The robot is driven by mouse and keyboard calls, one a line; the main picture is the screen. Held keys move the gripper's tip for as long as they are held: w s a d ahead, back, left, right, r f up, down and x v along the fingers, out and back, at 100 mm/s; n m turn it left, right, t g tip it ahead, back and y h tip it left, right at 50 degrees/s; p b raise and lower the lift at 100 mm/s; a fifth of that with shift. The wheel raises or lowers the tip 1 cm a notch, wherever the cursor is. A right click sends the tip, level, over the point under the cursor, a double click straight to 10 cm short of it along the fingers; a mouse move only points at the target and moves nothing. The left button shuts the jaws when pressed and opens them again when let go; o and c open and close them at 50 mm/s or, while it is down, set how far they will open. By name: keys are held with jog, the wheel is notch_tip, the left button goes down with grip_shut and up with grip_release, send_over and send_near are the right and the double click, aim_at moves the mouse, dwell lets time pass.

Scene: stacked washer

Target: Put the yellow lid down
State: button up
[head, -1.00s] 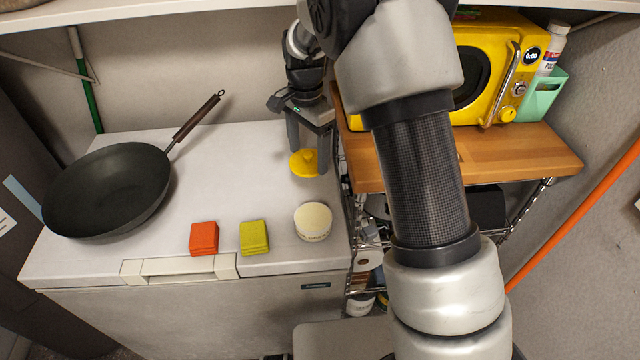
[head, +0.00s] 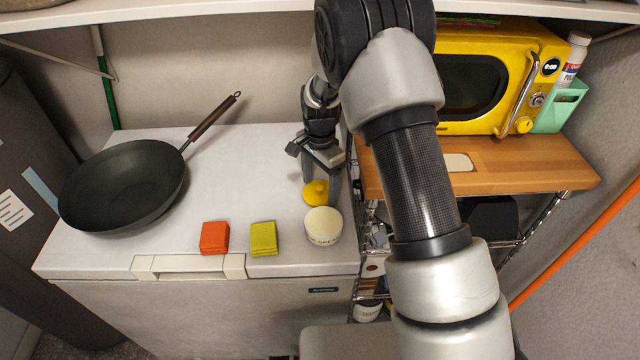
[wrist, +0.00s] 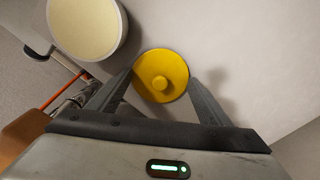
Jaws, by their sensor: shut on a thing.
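The lid is just behind the round cream-topped tub (head: 323,226), which also shows in the wrist view (wrist: 86,27). The lid is low over the white surface; I cannot tell whether it touches it. A finger hides part of the lid in the head view.
A red block (head: 214,238) and a yellow-green block (head: 263,238) lie left of the tub. A dark wok (head: 122,188) fills the left of the white chest top (head: 235,180). A wooden shelf (head: 520,165) with a yellow microwave stands right. The chest top's middle is clear.

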aim_at(320, 187)
jog(key=shift+f, duration=0.1)
jog(key=o, duration=1)
notch_tip(320, 187, up, 8)
jog(key=shift+f, duration=0.1)
jog(key=shift+s, duration=0.15)
